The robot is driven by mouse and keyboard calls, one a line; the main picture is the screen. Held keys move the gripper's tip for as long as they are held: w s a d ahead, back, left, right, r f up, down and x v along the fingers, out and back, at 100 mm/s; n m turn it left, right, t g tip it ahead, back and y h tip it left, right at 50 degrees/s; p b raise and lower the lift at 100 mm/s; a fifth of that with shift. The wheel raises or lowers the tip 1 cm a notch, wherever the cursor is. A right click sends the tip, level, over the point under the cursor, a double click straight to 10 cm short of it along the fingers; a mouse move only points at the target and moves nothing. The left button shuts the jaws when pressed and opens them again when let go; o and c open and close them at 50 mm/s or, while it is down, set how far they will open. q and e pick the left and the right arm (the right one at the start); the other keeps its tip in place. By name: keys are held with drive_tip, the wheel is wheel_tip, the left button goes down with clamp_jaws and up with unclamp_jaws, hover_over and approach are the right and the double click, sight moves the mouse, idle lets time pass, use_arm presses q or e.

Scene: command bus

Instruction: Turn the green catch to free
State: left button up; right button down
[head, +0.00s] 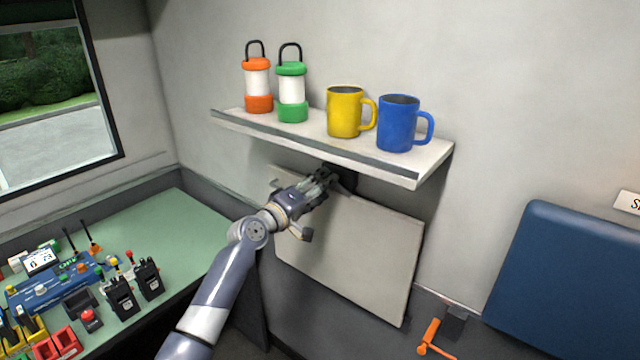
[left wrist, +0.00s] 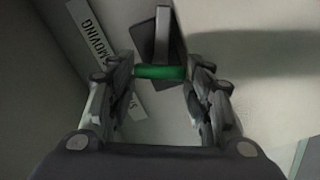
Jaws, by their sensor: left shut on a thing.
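The green catch (left wrist: 160,72) shows in the left wrist view as a short green bar across a dark mount (left wrist: 146,40). My left gripper (left wrist: 159,78) is around it, with one finger at each end, and is shut on it. In the head view my left gripper (head: 322,183) is just under the shelf, at the top of a pale folded panel (head: 350,250). The catch is hidden there behind the gripper. My right gripper is in neither view.
A shelf (head: 398,174) close above my left gripper carries two lanterns, a yellow mug (head: 344,112) and a blue mug (head: 396,125). An orange catch (head: 428,338) is at lower right. A green desk (head: 190,225) with radios and controls stands at left.

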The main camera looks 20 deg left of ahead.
use_arm(q)
drive_tip(key=n+p, duration=0.1)
drive_tip(key=n, duration=0.3)
drive_tip(key=shift+n+p, duration=0.3)
drive_tip(key=shift+p, duration=0.1)
drive_tip(key=shift+f, duration=0.1)
drive_tip(key=o, duration=1)
drive_tip(key=shift+o, duration=0.2)
drive_tip(key=shift+s, duration=0.1)
drive_tip(key=v, duration=1.1)
drive_tip(key=shift+s+a, duration=0.15)
drive_tip(key=shift+s, duration=0.25)
